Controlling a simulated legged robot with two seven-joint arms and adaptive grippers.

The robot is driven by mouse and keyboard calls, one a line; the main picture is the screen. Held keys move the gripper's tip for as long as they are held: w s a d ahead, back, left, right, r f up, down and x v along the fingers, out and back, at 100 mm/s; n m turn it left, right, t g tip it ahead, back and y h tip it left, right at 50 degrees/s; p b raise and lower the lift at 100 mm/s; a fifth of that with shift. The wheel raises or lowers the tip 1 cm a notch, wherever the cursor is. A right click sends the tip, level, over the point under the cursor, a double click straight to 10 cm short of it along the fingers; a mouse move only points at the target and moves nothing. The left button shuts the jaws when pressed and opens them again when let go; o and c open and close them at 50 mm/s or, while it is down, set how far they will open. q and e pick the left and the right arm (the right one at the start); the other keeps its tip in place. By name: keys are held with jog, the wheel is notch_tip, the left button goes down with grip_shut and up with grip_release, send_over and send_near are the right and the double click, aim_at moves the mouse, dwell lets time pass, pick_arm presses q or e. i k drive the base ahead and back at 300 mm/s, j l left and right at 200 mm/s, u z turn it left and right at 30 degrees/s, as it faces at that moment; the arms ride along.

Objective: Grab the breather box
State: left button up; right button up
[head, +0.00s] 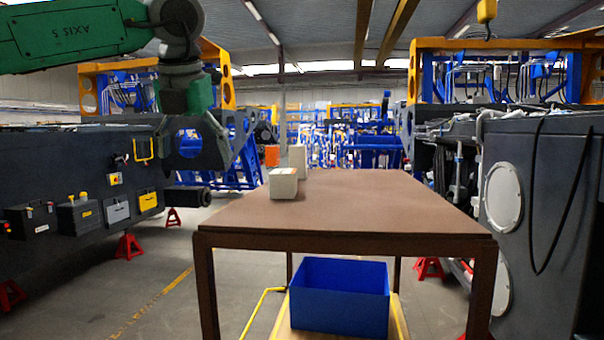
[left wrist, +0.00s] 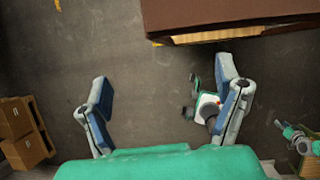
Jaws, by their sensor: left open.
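My left gripper (head: 192,152) is open and empty, pointing down in the air left of the table and the boxes. Neither pale box shows in that view.
A blue bin (head: 339,297) stands under the table. A dark chassis (head: 60,170) with small boxes on its side is at left, on red stands (head: 127,247). Another dark chassis (head: 535,215) with a hanging black cable is at right. Most of the tabletop is clear.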

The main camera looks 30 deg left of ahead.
aim_at(283, 182)
jog(key=i, duration=1.1)
